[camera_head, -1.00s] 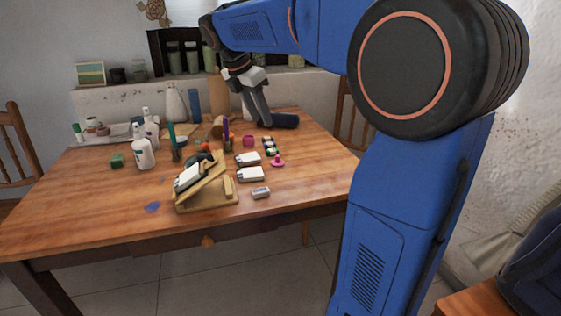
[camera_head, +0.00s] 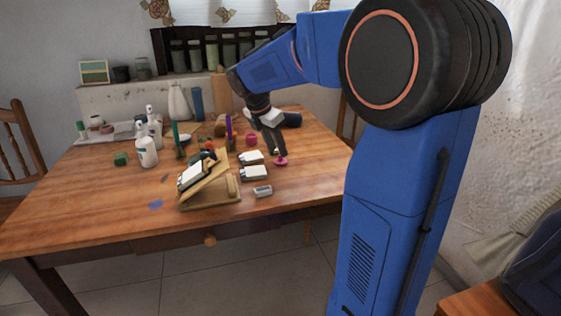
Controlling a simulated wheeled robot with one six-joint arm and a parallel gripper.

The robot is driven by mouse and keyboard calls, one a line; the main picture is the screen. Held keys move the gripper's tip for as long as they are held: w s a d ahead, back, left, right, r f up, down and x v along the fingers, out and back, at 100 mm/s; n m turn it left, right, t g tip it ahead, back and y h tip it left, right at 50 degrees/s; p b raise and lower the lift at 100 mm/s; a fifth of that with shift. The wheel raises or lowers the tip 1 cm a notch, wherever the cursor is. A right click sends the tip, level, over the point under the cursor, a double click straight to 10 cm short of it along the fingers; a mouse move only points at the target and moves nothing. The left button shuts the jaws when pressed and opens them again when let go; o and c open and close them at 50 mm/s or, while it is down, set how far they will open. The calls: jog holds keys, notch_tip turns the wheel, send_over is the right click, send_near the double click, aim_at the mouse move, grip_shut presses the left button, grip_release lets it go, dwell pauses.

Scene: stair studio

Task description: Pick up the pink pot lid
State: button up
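The small pink pot lid (camera_head: 281,161) lies on the wooden table, to the right of the white boxes. My gripper (camera_head: 277,151) points down right above the lid, its dark fingertips close to the lid's top. The fingers overlap from this side, so I cannot tell how far apart they are or whether they touch the lid. A pink pot (camera_head: 251,139) stands behind and to the left of the lid. The fingers hide most of the small dark and coloured items behind them.
White boxes (camera_head: 253,173) and a small grey block (camera_head: 263,191) lie near the lid. A wooden stand (camera_head: 210,194) is to the left, with bottles (camera_head: 147,153) beyond. A dark blue roll (camera_head: 291,120) lies behind my gripper. The table's right front corner is clear.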

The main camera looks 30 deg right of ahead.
aim_at(280, 158)
jog(key=shift+x, duration=1.3)
jog(key=shift+c, duration=0.3)
grip_shut()
